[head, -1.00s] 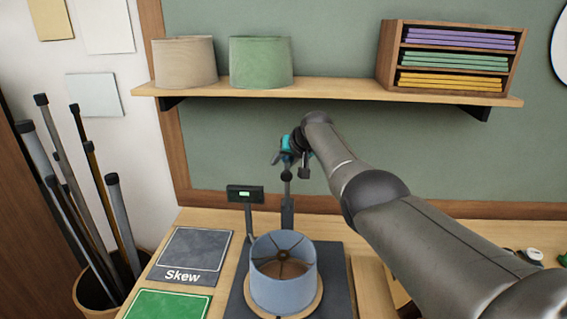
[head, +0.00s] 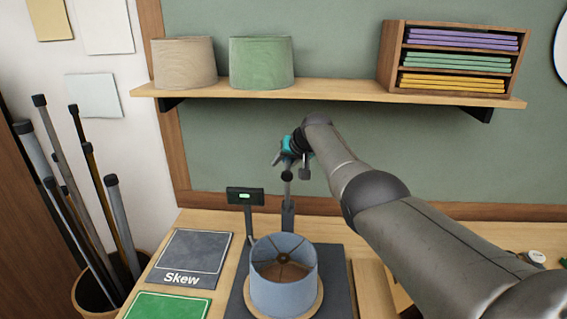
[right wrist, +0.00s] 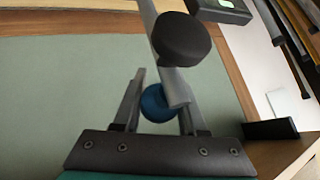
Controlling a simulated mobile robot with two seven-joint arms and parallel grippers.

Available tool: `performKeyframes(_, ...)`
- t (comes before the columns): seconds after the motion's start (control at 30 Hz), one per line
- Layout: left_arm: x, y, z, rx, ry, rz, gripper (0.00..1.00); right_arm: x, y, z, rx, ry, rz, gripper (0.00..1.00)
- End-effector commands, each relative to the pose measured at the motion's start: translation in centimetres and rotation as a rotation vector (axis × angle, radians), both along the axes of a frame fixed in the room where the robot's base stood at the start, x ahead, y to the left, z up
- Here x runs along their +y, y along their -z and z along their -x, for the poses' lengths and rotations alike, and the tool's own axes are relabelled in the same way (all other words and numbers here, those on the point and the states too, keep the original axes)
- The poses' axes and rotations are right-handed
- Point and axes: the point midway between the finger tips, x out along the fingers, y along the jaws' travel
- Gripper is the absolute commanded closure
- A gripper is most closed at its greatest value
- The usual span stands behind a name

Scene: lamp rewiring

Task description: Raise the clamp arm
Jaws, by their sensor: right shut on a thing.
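The clamp arm (head: 287,189) is a grey metal bar standing about upright behind the lampshade. A round black pad (head: 287,176) sits partway up it, and this pad looms large in the right wrist view (right wrist: 181,38). My right gripper (head: 281,158) is at the bar's upper end. In the right wrist view its fingers (right wrist: 157,105) are shut around the blue ball (right wrist: 155,103) at that end. The blue lampshade (head: 283,285) stands on a round wooden base below, apart from the pad. My left gripper is not in view.
A small display (head: 245,196) on a post stands left of the clamp. The wall shelf (head: 340,91) with two shades and a rack (head: 455,60) runs above my gripper. A "Skew" mat (head: 190,250) and a green mat (head: 168,306) lie at left.

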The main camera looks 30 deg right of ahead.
Motion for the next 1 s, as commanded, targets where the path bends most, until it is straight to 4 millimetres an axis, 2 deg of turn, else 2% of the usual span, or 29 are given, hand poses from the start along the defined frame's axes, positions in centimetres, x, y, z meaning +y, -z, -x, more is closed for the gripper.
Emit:
performKeyframes(0.03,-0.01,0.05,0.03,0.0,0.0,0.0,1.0,-0.14,1.5,0.67,0.034,0.001,0.002,1.0)
performKeyframes(0.47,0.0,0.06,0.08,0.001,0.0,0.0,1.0,-0.15,1.5,0.67,0.034,0.001,0.001,1.0)
performKeyframes(0.5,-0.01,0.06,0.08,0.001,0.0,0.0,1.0,-0.15,1.5,0.67,0.034,0.001,0.001,0.55)
performKeyframes(0.73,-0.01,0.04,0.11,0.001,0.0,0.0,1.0,-0.13,1.18,0.53,0.027,0.002,0.0,0.3)
performKeyframes(1.0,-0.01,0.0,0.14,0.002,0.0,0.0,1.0,-0.04,0.85,0.38,0.018,0.001,-0.001,0.28)
